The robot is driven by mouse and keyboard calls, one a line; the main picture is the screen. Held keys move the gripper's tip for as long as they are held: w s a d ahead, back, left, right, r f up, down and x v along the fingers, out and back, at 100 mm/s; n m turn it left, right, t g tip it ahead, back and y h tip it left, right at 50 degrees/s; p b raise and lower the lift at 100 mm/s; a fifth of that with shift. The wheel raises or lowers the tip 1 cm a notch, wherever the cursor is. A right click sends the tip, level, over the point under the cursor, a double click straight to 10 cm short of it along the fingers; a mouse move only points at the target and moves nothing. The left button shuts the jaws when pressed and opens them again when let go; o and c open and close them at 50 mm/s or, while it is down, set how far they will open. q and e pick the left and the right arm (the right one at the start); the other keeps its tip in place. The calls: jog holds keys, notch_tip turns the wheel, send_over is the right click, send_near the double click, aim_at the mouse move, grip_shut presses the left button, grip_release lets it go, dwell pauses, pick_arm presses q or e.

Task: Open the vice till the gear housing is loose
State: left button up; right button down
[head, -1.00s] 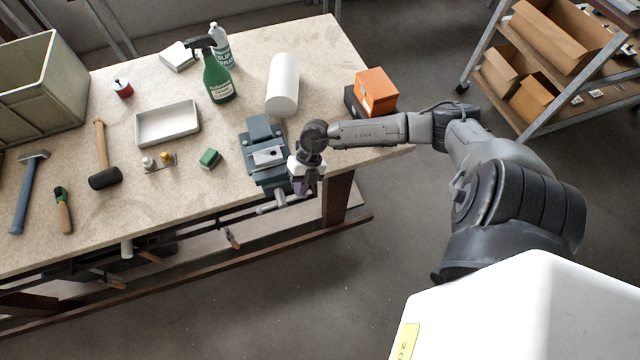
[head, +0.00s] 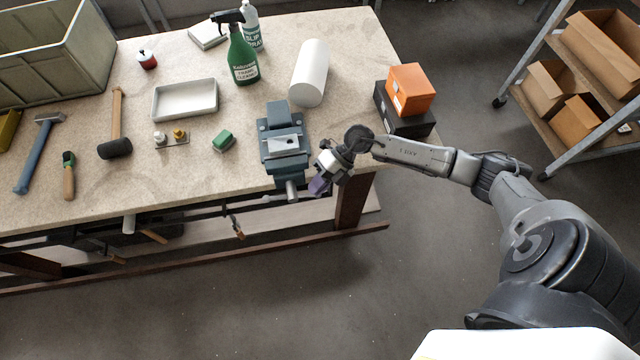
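The blue-grey vice (head: 284,118) stands at the front edge of the workbench in the head view. A small light-grey block with a dark spot, which seems to be the gear housing (head: 283,143), sits at its jaws. I cannot tell how tightly it is held. The vice's screw end (head: 291,188) sticks out over the front edge. My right gripper (head: 320,185) is just right of the vice front, tilted down and left, apart from the housing. Its fingertips look purple and small; their opening is unclear. My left gripper is out of view.
Orange and black boxes (head: 410,90) stand at the bench's right end. The floor in front is clear.

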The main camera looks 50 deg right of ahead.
jog(key=shift+r+p, duration=0.45)
jog(key=d+r+p, duration=0.2)
jog(key=d+r, duration=0.5)
jog(key=r, duration=0.3)
jog(key=shift+d+r, duration=0.15)
jog(key=shift+r, duration=0.25)
jog(key=shift+w, duration=0.1)
